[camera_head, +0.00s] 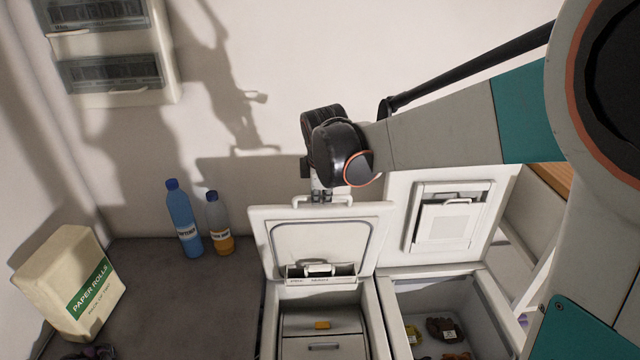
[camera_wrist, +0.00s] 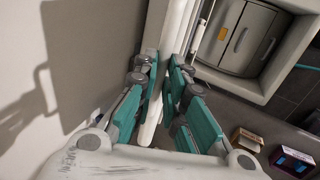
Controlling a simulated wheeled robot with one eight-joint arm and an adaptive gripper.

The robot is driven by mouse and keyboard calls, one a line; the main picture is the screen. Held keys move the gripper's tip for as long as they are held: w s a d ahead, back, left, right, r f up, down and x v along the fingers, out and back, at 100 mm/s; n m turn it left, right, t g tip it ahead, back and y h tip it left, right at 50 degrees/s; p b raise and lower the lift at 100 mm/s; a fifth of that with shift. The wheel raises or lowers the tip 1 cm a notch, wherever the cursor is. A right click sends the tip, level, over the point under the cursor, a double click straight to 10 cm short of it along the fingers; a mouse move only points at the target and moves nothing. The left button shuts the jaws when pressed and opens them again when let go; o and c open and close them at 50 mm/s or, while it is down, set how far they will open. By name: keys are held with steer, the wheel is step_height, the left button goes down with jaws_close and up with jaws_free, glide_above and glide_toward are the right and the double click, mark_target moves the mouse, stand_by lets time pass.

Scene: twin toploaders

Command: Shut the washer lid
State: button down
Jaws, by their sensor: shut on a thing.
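The washer is the left toploader, with a grey drum (camera_head: 322,335) inside that has an orange mark. Its white lid (camera_head: 318,238) stands raised, close to upright, above the open top. A white handle (camera_head: 338,201) runs along the lid's upper edge. My gripper (camera_head: 321,194) is at that edge, mostly hidden behind my wrist in the head view. In the wrist view, my gripper (camera_wrist: 164,76) has the lid's white edge (camera_wrist: 176,28) between its teal fingers and is shut on it. The drum (camera_wrist: 240,38) shows at upper right there.
The right toploader's lid (camera_head: 450,215) is also raised, with small packs (camera_head: 443,329) inside its tub. A blue bottle (camera_head: 184,222), an orange-filled bottle (camera_head: 219,225) and a paper rolls pack (camera_head: 70,283) stand on the dark counter (camera_head: 185,300) at left. The wall is close behind.

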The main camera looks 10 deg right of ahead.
steer(key=s+a+f+t+b, duration=0.1)
steer(key=s+f+b, duration=0.1)
steer(key=s+f, duration=0.2)
steer(key=s+a+f+t+b, duration=0.1)
steer(key=s+a+f+b, duration=0.1)
steer(key=s, duration=0.8)
steer(key=s+a+f+t+b, duration=0.1)
steer(key=s+f+b, duration=0.2)
steer(key=s+f, duration=0.4)
steer(key=shift+s+a+h, duration=0.15)
steer(key=shift+s+h, duration=0.15)
steer(key=c, duration=1.7)
jaws_free()
steer(key=shift+o, duration=0.2)
steer(key=shift+r, duration=0.1)
steer(key=v, duration=1.2)
